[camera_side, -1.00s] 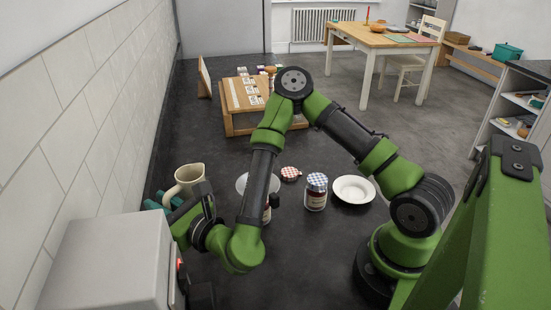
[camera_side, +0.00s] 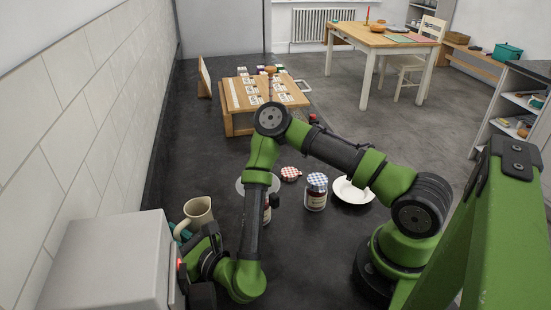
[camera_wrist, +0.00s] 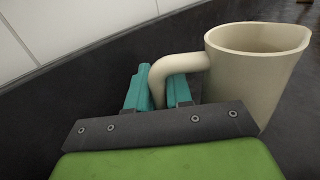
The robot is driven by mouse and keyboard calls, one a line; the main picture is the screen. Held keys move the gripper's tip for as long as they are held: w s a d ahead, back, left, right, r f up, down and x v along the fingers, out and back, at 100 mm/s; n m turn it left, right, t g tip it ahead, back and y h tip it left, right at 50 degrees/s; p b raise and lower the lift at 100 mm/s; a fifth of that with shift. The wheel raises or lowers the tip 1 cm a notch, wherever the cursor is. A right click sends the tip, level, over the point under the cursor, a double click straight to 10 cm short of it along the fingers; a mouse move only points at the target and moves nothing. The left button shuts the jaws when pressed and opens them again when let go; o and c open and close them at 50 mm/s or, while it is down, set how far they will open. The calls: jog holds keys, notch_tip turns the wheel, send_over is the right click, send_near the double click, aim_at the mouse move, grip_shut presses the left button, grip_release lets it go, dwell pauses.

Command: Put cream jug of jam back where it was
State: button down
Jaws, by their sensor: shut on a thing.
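The cream jug (camera_side: 198,212) is upright at the left of the dark counter in the side view, close to the tiled wall. In the wrist view the cream jug (camera_wrist: 258,70) shows its open rim and its handle on the left. My gripper (camera_wrist: 158,92) has teal fingers on both sides of the handle and is shut on it. In the side view my gripper (camera_side: 181,232) is partly hidden behind its own wrist. I cannot tell whether the jug's base touches the counter. What is inside the jug is hidden.
A jar with a checked lid (camera_side: 316,193) and a white bowl (camera_side: 349,190) stand right of my forearm. A red checked lid (camera_side: 291,174) lies behind the jar. A plate and another jar are partly behind my arm. A grey box (camera_side: 105,265) stands front left.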

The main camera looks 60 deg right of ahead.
jog(key=shift+f, duration=0.1)
jog(key=c, duration=1)
grip_release()
jog(key=s, duration=0.8)
jog(key=shift+s+a, duration=0.15)
jog(key=shift+s, duration=0.05)
jog(key=shift+s+r, duration=0.2)
jog(key=shift+s, duration=0.2)
jog(key=shift+s+f, duration=0.1)
jog(key=shift+s, duration=1.3)
